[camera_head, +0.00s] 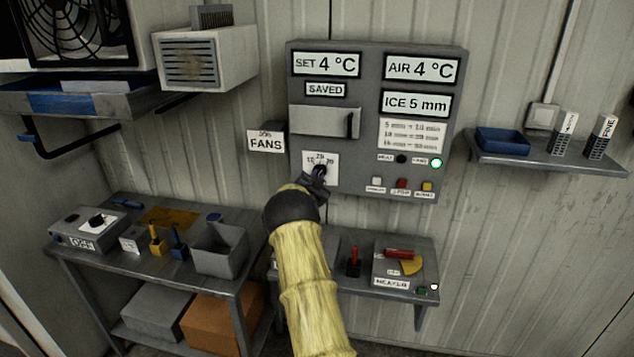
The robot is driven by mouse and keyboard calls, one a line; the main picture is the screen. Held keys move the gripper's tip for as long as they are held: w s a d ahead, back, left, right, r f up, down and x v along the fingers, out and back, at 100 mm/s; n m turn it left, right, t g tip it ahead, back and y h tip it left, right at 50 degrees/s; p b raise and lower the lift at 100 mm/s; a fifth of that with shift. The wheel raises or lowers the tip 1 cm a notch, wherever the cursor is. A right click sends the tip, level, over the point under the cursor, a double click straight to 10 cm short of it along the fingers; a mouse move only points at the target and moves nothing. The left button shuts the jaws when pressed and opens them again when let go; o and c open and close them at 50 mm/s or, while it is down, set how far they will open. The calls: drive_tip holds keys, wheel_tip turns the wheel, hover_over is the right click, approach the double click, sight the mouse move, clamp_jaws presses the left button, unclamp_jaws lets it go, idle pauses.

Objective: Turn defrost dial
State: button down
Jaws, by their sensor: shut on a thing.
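A grey control panel (420,170) hangs on the ribbed wall in the middle of the view. Its displays read SET 4 °C, SAVED, AIR 4 °C and ICE 5 mm. A small white dial plate (311,160) at its lower left carries numbers, of which 20 can be read near the top. My gripper (318,175) is at this dial, shut on its dark knob (321,167). The gripper and my yellow-sleeved arm, coming up from below, cover the lower part of the plate. The knob's exact pointing is hard to make out.
A FANS sign (265,141) juts out left of the panel. A shelf (545,160) with a blue tray (502,140) is at right. Below stand a left bench (150,262) with a grey bin (219,250), and a small shelf with a HEATER box (405,267).

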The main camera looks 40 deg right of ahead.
drive_tip(key=shift+w+a+f+n+b, duration=0.1)
drive_tip(key=shift+n+b, duration=3.65)
drive_tip(key=shift+n, duration=4.35)
drive_tip(key=c, duration=1.4)
unclamp_jaws()
drive_tip(key=shift+o, duration=0.2)
